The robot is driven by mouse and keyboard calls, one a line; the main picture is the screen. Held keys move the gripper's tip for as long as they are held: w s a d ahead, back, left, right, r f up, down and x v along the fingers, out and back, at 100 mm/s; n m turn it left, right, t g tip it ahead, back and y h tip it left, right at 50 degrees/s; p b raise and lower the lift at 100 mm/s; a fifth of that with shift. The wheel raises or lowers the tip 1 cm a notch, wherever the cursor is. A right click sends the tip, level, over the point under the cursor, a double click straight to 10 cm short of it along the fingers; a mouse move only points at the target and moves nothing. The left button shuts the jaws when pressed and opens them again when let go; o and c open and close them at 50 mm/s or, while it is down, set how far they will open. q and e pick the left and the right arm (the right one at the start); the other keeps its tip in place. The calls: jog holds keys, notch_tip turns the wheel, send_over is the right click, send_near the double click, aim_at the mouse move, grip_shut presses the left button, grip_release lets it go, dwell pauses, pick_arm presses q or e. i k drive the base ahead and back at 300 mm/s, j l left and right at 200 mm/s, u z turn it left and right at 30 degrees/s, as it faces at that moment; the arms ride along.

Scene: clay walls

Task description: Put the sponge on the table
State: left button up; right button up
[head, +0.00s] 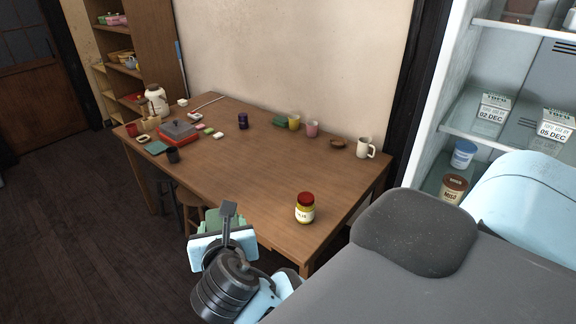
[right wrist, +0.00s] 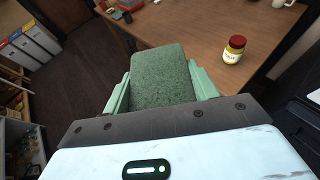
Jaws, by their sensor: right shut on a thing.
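A green speckled sponge (right wrist: 160,75) is held between the pale green fingers of my right gripper (right wrist: 160,88) in the right wrist view. The gripper is shut on it. In the head view the right gripper (head: 214,226) is by the near edge of the wooden table (head: 250,170); the sponge is mostly hidden there by the wrist. In the right wrist view the sponge's far end overlaps the table's edge; I cannot tell its height above it. My left gripper is not in view.
A jar with a red lid (head: 305,208) stands near the table's front right corner. A white mug (head: 366,148), pink cup (head: 312,129) and yellow cup (head: 294,122) stand at the back. A red-grey box (head: 179,132) and several small things crowd the left. The table's middle is clear.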

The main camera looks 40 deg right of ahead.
aim_at(265, 196)
jog(key=i+l, duration=0.2)
jog(key=l, duration=0.2)
jog(key=i+l, duration=0.25)
jog(key=l, duration=0.15)
jog(key=i+l, duration=0.2)
jog(key=l, duration=0.15)
jog(key=k+l, duration=0.1)
jog(key=l, duration=0.15)
